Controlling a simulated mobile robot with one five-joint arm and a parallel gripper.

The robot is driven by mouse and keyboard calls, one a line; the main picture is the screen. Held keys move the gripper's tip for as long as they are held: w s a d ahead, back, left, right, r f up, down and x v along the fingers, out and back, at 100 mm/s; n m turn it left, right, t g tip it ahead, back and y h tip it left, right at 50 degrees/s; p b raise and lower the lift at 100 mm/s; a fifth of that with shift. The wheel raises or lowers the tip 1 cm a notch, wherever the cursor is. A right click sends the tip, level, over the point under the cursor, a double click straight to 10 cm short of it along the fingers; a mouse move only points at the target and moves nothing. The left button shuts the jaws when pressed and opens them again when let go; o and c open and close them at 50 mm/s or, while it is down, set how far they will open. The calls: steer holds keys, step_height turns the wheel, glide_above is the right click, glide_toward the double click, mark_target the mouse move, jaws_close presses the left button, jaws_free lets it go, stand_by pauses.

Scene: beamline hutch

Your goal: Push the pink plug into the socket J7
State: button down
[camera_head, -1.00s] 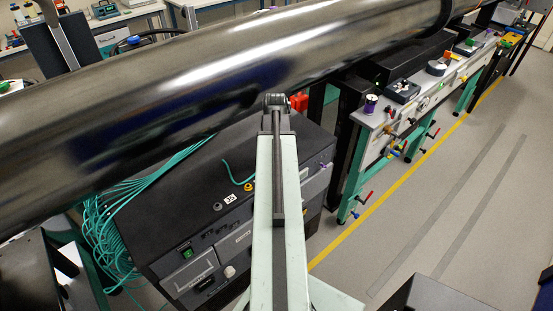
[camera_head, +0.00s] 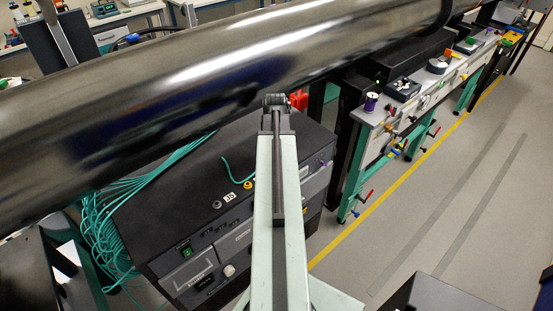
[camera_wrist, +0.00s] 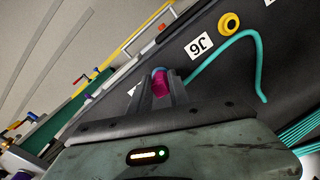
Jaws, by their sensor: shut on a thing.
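The pink plug (camera_wrist: 160,85) is between the fingers of my gripper (camera_wrist: 161,92) in the wrist view, with a pale blue-grey part at its far end. My gripper is shut on it, over the dark top of the equipment box. In the head view my arm hides the fingers and the plug. A label reading J6 (camera_wrist: 199,46) lies beyond the fingers, upside down in the wrist view. No label reading J7 is legible, and I cannot tell whether the plug touches a socket.
A yellow-ringed socket (camera_wrist: 229,23) and a loose teal cable (camera_wrist: 225,50) lie on the box top (camera_head: 180,200). A label reading J5 (camera_head: 229,197) is left of my arm. A large dark pipe (camera_head: 180,85) crosses above the box. A bench (camera_head: 400,105) stands right; the floor beyond is clear.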

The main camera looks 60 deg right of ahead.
steer(key=c, duration=1.1)
jaws_free()
steer(key=shift+c, duration=0.2)
step_height(320, 180, up, 8)
steer(key=p, duration=0.8)
steer(key=shift+f, duration=0.1)
